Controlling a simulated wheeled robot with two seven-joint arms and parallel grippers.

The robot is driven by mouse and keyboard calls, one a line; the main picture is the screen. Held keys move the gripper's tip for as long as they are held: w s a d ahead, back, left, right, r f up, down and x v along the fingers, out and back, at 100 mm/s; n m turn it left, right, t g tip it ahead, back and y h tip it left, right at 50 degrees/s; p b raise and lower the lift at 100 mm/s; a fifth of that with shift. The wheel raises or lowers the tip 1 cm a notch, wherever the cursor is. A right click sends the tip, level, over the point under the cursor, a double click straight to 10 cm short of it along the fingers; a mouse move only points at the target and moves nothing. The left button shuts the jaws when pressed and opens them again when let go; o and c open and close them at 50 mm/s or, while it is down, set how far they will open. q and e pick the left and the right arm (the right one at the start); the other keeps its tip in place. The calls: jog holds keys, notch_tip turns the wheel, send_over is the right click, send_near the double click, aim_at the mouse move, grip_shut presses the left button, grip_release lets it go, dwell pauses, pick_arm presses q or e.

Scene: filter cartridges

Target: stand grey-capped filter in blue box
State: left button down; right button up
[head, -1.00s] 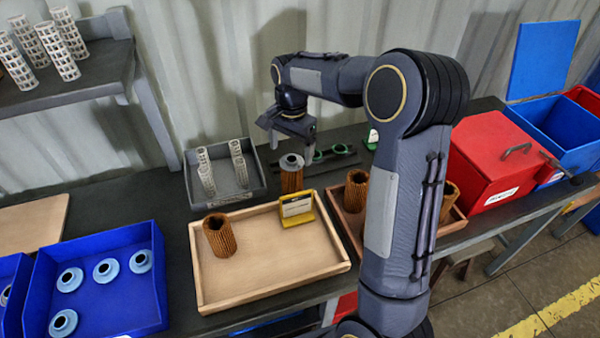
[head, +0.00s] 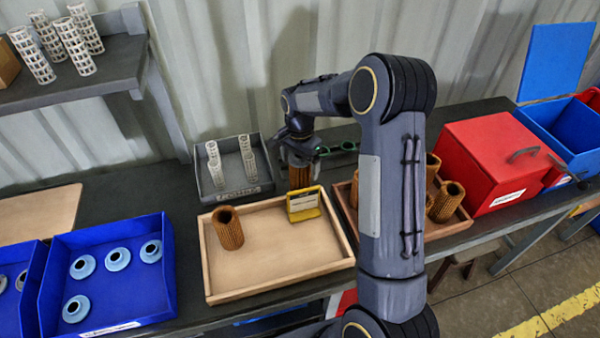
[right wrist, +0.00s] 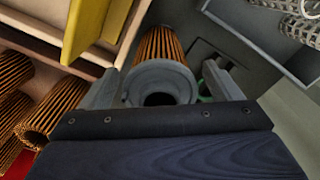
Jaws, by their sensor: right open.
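The grey-capped filter (head: 299,178) stands upright on the dark bench, just behind the wooden tray. Its pleated body is brown; in the right wrist view its grey cap (right wrist: 160,82) with a dark centre hole faces the camera. My right gripper (head: 298,158) is over its top and hides the cap in the head view. In the right wrist view the open fingers (right wrist: 162,86) are on either side of the cap. A blue box (head: 566,130) with a raised blue lid (head: 555,60) stands at the far right, beyond the red box. My left gripper is out of view.
The wooden tray (head: 262,293) holds a capless filter (head: 228,228) and a yellow card stand (head: 304,204) close to my gripper. A grey tray (head: 235,186) with white mesh tubes is left of it. Blue trays (head: 150,300) hold blue-grey caps. A red box (head: 500,160) stands before the blue box.

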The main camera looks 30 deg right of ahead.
jog(key=shift+r, duration=0.1)
jog(key=c, duration=1.2)
